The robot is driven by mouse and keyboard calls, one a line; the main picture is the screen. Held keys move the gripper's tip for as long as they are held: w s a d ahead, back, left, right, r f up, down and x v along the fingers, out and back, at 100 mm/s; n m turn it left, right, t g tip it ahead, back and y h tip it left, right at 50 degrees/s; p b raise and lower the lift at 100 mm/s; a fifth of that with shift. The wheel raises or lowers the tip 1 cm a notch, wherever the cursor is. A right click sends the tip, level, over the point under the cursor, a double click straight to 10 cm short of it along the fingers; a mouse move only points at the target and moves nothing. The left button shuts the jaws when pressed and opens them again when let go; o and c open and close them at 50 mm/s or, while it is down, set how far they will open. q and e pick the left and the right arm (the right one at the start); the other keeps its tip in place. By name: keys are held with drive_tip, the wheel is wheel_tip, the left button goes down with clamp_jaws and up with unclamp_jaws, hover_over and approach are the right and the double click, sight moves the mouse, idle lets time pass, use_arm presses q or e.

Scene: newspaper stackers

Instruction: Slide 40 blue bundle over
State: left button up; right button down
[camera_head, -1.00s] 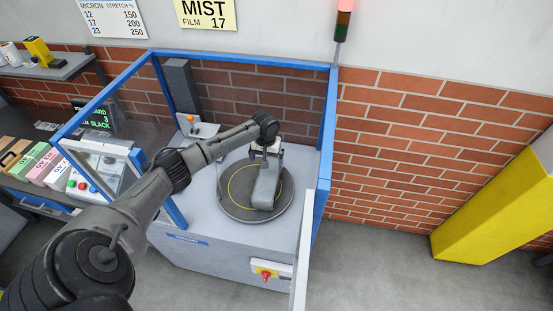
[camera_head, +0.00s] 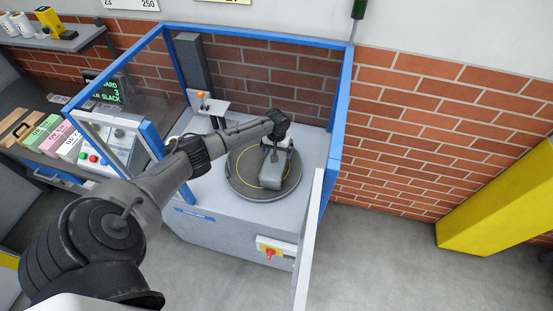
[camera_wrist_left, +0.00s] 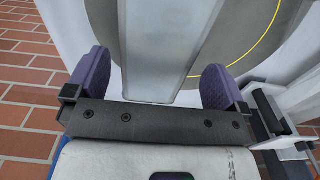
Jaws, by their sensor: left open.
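No bundle that is clearly blue shows in either view. A smooth grey block (camera_head: 270,172) lies on the round dark turntable (camera_head: 237,184), which has a yellow ring, inside a blue-framed machine (camera_head: 335,120). My left arm reaches in from the left, and my left gripper (camera_head: 276,150) is over the turntable at the block's far end, its fingers too small to make out there. In the left wrist view the open gripper (camera_wrist_left: 155,85) has purple-padded fingers on either side of the grey block (camera_wrist_left: 165,45), with gaps at both sides. My right gripper is out of view.
Blue posts and a pale panel edge (camera_head: 308,240) bound the machine. A red switch (camera_head: 272,253) is on its front. A button panel (camera_head: 95,160) and several coloured boxes (camera_head: 50,140) stand left. A yellow post (camera_head: 490,205) stands right; the floor between is clear.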

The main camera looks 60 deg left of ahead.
use_arm(q)
wheel_tip(320, 180, down, 4)
drive_tip(key=shift+f+b, duration=0.15)
drive_tip(key=shift+b, duration=0.25)
drive_tip(key=shift+f, duration=0.45)
drive_tip(key=shift+c, duration=0.3)
drive_tip(key=c, duration=1.6)
drive_tip(key=shift+s+a, duration=0.1)
